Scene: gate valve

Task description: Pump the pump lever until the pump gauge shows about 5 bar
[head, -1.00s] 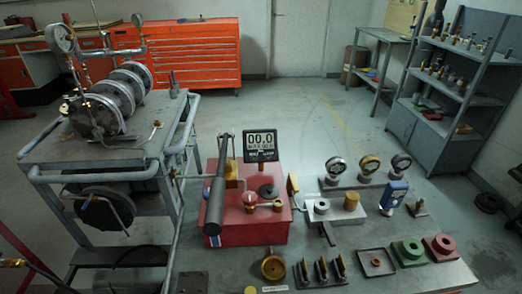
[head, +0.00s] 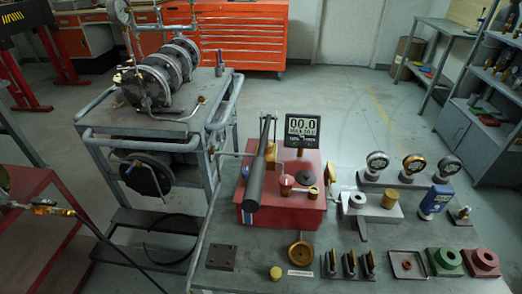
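The pump is a red box (head: 285,210) on the grey bench. Its pump lever (head: 256,178), a thick dark bar, slants up from the box's front left to a thin rod at the back. The pump gauge (head: 303,131) is a black digital display behind the box and appears to read 00.0. A small red knob (head: 287,182), a dark round cap and brass fittings sit on the box top. My gripper is not in view.
A grey cart (head: 150,125) with a flanged valve stands left of the bench. Three dial gauges (head: 413,166), a blue device (head: 435,201) and green (head: 444,260) and red blocks (head: 481,261) occupy the bench's right side. Floor behind the bench is clear.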

